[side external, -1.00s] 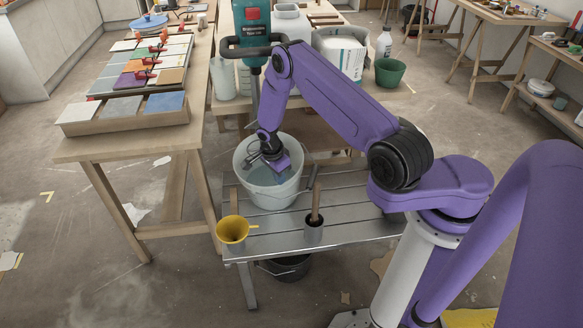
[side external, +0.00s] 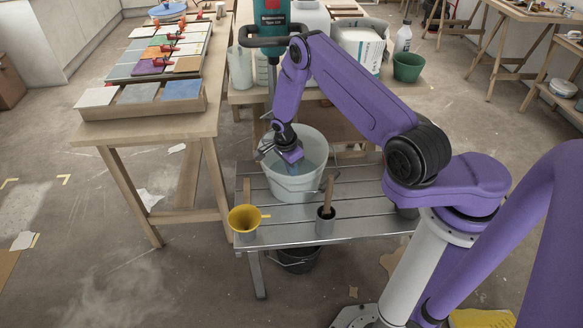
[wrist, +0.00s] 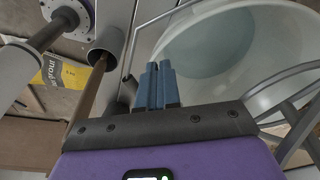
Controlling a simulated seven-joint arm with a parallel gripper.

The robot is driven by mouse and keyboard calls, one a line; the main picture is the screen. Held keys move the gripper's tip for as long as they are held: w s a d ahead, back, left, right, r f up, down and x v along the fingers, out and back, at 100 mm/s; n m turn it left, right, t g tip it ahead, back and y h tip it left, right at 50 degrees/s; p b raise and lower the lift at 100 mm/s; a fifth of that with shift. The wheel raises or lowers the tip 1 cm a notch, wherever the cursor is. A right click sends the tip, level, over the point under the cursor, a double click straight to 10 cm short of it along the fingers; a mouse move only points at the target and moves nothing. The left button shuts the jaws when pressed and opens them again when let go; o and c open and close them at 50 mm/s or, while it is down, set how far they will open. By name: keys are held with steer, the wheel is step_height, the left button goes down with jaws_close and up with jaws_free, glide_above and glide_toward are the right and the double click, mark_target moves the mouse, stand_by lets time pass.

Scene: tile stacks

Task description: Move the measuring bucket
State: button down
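The measuring bucket (side external: 297,186) is a large pale, translucent pail with bluish water inside. It stands upright on the slatted metal bench. In the wrist view its pale wall (wrist: 243,93) fills the right side, and a thin wire handle curves beside it. The handle passes apart from the fingertips there. Whether the gripper touches the rim cannot be told.
A yellow funnel (side external: 244,222) and a metal cup (side external: 325,226) holding a wooden-handled tool stand at the bench's front. A wooden table with tile samples (side external: 140,94) is at left. A mixer (side external: 273,22), jugs and a green pot (side external: 408,67) are behind.

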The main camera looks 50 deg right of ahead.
steer(key=shift+s, duration=0.15)
steer(key=shift+r, duration=0.7)
steer(key=shift+a, duration=0.2)
steer(key=w+a, duration=0.3)
steer(key=a, duration=0.8)
steer(key=shift+a, duration=0.15)
